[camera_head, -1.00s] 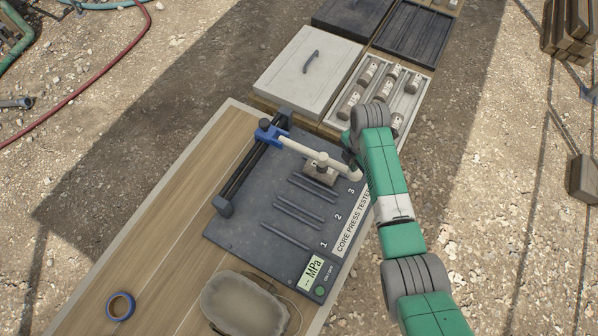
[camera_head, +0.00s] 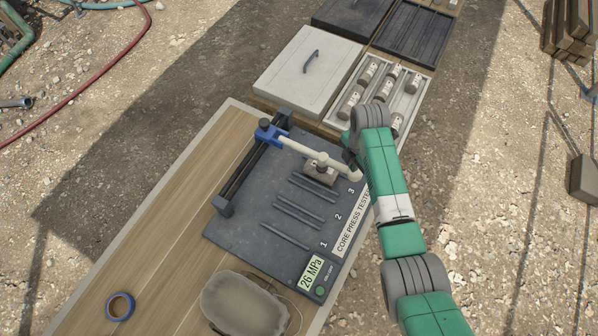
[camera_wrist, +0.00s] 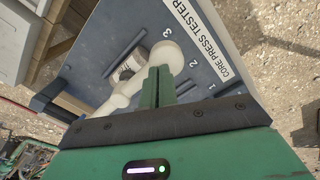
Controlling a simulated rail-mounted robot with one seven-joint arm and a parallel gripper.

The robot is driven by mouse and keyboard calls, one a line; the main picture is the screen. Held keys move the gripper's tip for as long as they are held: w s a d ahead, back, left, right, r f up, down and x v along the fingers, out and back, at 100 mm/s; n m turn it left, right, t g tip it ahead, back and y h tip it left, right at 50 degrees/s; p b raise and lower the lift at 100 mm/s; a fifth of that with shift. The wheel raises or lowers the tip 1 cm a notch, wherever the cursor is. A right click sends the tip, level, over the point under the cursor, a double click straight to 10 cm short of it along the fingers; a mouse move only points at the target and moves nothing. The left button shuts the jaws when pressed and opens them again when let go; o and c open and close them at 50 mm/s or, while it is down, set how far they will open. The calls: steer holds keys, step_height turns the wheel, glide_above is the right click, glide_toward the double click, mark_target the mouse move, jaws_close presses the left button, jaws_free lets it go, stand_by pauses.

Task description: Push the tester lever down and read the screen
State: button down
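The core press tester (camera_head: 240,232) is a dark plate on the wooden table, with slots numbered 1 to 3. Its white lever (camera_head: 298,148) runs from a blue bracket (camera_head: 270,133) on the rail to a round end by slot 3. The lever lies low across a core (camera_head: 318,176) at slot 3; the core is partly hidden. The green screen (camera_head: 312,272) reads "26 MPa". My gripper (camera_wrist: 160,70) has its green fingers together at the lever's round end (camera_wrist: 167,57); I cannot tell whether they touch. In the head view my arm mostly hides the gripper.
A tray (camera_head: 343,113) with several labelled cores stands behind the tester, beside a grey lidded box (camera_head: 309,73). The table left of the tester is clear.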

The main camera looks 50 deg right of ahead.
step_height(320, 180, up, 13)
steer(key=w+p, duration=0.1)
steer(key=p, duration=1)
steer(key=shift+a+p, duration=0.15)
steer(key=shift+p, duration=0.25)
steer(key=shift+w, duration=0.1)
